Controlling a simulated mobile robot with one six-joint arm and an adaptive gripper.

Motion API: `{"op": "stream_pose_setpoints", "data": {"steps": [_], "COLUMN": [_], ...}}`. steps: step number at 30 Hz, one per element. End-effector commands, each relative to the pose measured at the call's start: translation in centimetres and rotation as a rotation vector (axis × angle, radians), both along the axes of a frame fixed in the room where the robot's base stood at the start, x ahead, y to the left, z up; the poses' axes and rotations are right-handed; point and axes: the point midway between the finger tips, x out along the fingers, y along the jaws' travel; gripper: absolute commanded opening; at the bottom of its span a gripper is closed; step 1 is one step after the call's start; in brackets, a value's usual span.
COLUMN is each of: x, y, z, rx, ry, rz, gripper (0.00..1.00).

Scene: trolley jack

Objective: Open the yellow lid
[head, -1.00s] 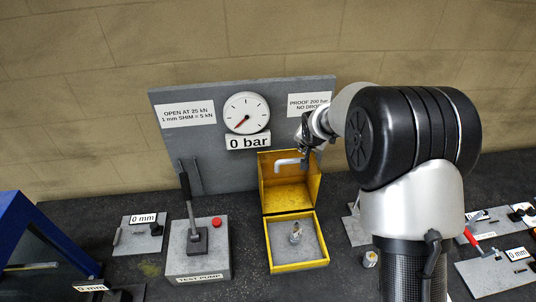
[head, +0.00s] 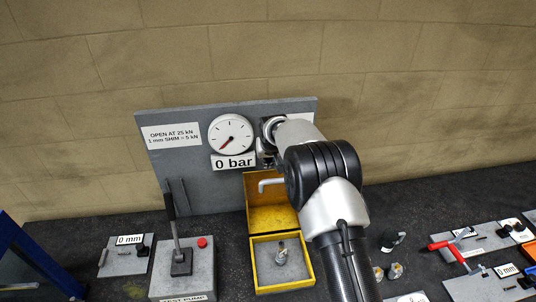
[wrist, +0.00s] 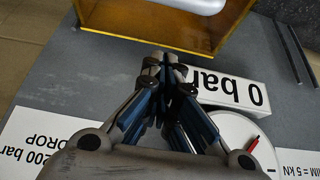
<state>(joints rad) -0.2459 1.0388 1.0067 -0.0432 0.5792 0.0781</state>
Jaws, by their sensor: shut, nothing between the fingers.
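The yellow lid (head: 272,217) stands raised at the back of the yellow box (head: 258,284), its inner side facing the head camera. In the wrist view the lid's yellow edge (wrist: 185,38) lies beyond my fingertips. My gripper (wrist: 168,64) is shut and empty, with a gap between it and the lid. In the head view my gripper (head: 265,157) is above the lid, close to the grey panel, and partly hidden by my arm.
The grey panel (head: 185,165) carries a gauge (head: 230,134) and a 0 bar label (head: 234,162) beside my gripper. A metal fitting (head: 281,254) stands inside the box. The test pump (head: 185,270) is left of it. Small plates with tools (head: 480,240) lie at right.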

Motion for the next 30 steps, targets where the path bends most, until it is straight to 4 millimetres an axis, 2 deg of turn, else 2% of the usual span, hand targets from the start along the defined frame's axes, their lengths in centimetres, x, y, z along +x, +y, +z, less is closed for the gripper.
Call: {"op": "stream_pose_setpoints", "data": {"steps": [3,18,30], "x": [0.8,-2.8,-3.1], "y": [0.2,-0.5,-0.6], "z": [-1.4,-2.0,-2.1], "rx": [0.000,0.000,0.000], "ry": [0.001,0.000,-0.002], "rz": [0.000,0.000,0.000], "gripper": [0.00,0.00,0.00]}}
